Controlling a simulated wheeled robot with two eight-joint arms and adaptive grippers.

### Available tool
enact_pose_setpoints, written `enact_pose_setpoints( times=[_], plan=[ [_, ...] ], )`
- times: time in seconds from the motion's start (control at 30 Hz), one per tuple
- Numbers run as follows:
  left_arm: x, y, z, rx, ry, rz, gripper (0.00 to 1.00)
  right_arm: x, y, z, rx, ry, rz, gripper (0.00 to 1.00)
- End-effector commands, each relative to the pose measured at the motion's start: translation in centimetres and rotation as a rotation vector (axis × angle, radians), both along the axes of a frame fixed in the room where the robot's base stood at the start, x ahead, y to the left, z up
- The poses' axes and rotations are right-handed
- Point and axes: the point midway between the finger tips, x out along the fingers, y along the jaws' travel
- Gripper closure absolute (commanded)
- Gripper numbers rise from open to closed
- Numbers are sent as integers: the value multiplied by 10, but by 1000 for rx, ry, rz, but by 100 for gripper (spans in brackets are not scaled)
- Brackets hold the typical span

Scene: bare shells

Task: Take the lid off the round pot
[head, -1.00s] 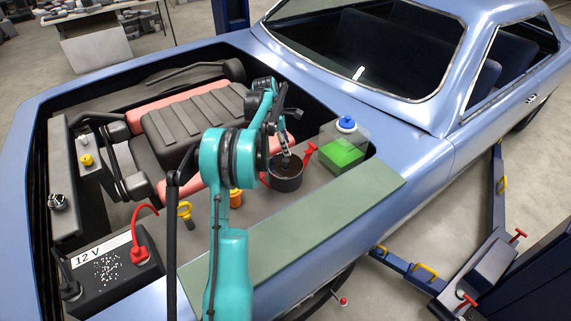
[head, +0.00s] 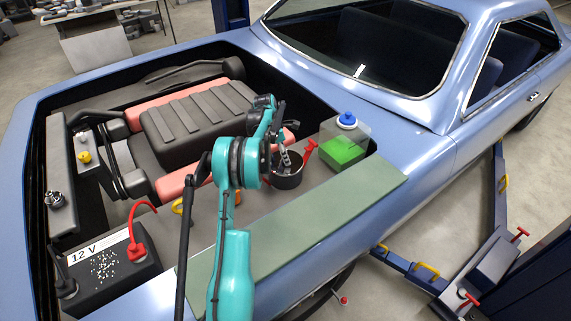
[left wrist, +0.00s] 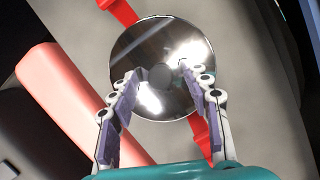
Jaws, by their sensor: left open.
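The round pot (head: 287,180) is dark, with red handles, and stands on the grey surface of the car's engine bay. Its lid (left wrist: 190,105) is a shiny, mirror-like disc with a small grey knob (left wrist: 161,77) in the middle, and lies on the pot. My left gripper (head: 285,160) is over the pot. In the left wrist view its two fingers are open, with the tips on either side of the knob; contact cannot be told. A red handle (left wrist: 202,135) shows partly behind a finger. My right gripper is not in view.
A clear tank with green liquid (head: 343,150) and blue cap stands right of the pot. A green mat (head: 310,215) lies along the fender in front, bare. A 12 V battery (head: 105,275) is at lower left. The dark engine block (head: 195,125) is behind left.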

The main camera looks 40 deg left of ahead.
Motion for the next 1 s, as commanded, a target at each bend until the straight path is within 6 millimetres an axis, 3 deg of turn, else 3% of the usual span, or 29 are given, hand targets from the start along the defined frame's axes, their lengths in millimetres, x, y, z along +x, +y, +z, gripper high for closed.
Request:
enact_pose_setpoints(
  times=[0.07, 0.23, 0.67, 0.87, 0.97, 1.0],
  plan=[
    [0, 0, 1, 0, 0, 0, 55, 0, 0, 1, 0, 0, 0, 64],
    [0, 0, 1, 0, 0, 0, 100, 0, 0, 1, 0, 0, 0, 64],
    [0, 0, 4, 0, 0, -1, 100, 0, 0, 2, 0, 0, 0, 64],
    [0, 0, 25, 0, 0, -1, 100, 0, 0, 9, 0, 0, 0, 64],
    [0, 0, 45, 0, 0, -1, 100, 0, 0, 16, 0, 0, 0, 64],
    [4, -8, 50, 0, 0, -4, 100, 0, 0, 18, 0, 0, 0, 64]
  ],
)
